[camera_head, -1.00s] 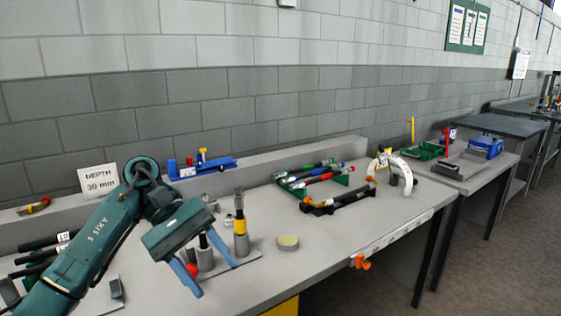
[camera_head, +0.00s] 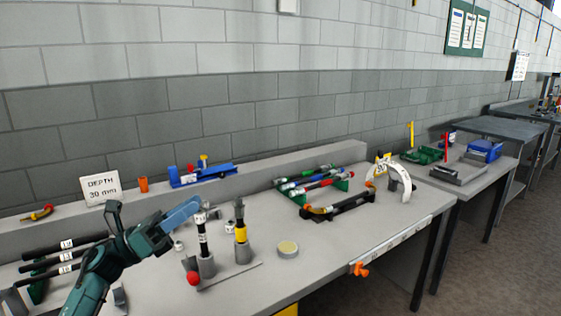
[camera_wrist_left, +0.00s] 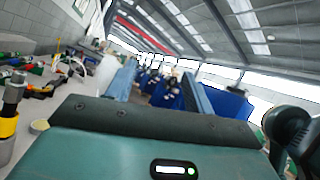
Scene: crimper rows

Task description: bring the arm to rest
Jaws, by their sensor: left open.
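My left arm (camera_head: 98,270) comes in from the lower left in the head view, bent and teal. Its gripper (camera_head: 184,213) is raised above the left part of the bench and seen nearly side-on, its blue fingers toward the right. In the left wrist view the two blue fingers of this gripper (camera_wrist_left: 160,88) stand apart with nothing held between them. The wrist camera looks out across the room toward the roof and windows. My right gripper does not show.
Two upright tools in grey holders (camera_head: 206,262) (camera_head: 243,250) stand just right of the gripper, with a red ball (camera_head: 193,278) beside them. A round tin (camera_head: 288,249), a green rack (camera_head: 322,181) and a depth sign (camera_head: 100,188) are on the bench (camera_head: 330,262).

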